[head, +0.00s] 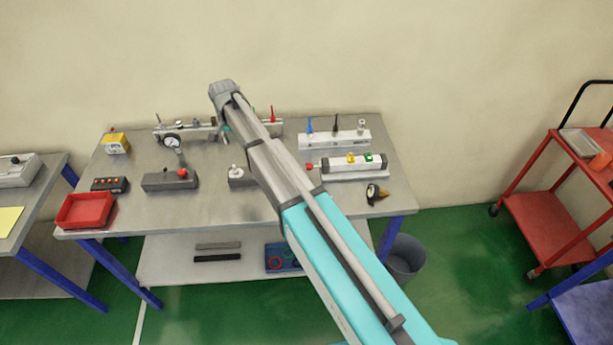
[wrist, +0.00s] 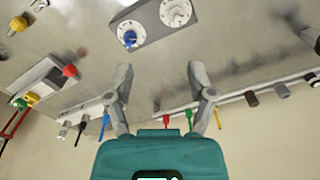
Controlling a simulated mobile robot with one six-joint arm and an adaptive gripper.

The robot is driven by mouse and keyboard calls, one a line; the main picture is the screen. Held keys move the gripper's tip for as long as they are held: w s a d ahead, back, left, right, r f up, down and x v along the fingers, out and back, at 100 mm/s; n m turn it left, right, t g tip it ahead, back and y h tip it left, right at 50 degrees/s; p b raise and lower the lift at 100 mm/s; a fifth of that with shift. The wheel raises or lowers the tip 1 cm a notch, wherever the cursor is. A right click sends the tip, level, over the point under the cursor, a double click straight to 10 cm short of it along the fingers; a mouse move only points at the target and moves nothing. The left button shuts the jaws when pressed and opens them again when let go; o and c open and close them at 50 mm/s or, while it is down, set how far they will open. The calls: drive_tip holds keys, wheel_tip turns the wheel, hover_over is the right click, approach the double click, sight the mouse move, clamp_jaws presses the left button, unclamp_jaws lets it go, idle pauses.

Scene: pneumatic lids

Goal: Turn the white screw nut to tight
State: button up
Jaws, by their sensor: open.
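A grey block (wrist: 153,28) with two round white dials lies at the top centre of the wrist view. The white screw nut (wrist: 177,14) sits on the right dial, and a blue knob (wrist: 130,39) sits on the left one. My gripper (wrist: 160,72) is open and empty, its two fingers apart and clear of the block. In the head view the block (head: 236,183) shows a white part (head: 236,169) on top; my arm hides its right side. The fingertips cannot be made out there.
On the table (head: 215,210) stand a black-and-grey box with a red knob (head: 183,173), a white cylinder unit (head: 340,174) with yellow and green fittings, a rack (head: 345,139) of coloured tools and a red tray (head: 85,210). The front middle is clear.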

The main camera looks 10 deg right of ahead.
drive_tip(key=s+d+f+n+b, duration=0.1)
drive_tip(key=s+d+f+b, duration=0.1)
drive_tip(key=s+d, duration=0.5)
drive_tip(key=s+d+f+n+b, duration=0.2)
drive_tip(key=s+d, duration=0.6)
drive_tip(key=d, duration=0.6)
drive_tip(key=shift+d+f, duration=0.25)
drive_tip(key=shift+d, duration=0.1)
drive_tip(key=shift+d, duration=0.1)
drive_tip(key=s+d+f+n+b, duration=0.2)
drive_tip(key=s+d, duration=0.6)
drive_tip(key=s, duration=0.2)
drive_tip(key=shift+s+f+b, duration=0.2)
drive_tip(key=shift+b, duration=0.15)
idle(1.3)
